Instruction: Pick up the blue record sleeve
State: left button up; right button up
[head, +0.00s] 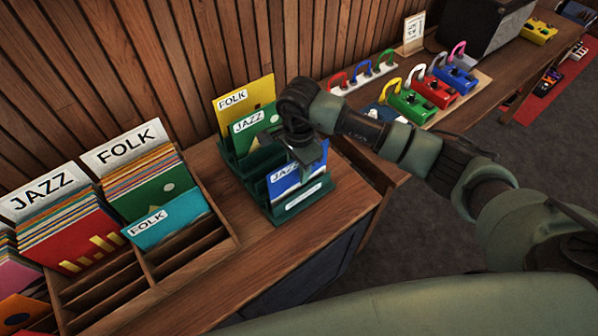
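The blue record sleeve (286,184) bears a white JAZZ label and stands in the front slot of a dark green rack (305,205) on the wooden counter. My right gripper (308,157) points down at the sleeve's top edge and covers part of it. Whether its fingers are open or closed around the sleeve cannot be seen clearly. My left gripper is not in view.
Behind stand a green JAZZ sleeve (258,128) and a yellow FOLK sleeve (243,96) in the same rack. A wooden record bin (185,262) with JAZZ and FOLK dividers fills the left. Colourful pedals (412,104) stand at right, beyond my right arm.

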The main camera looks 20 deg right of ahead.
jog(key=shift+f, duration=0.5)
grip_shut()
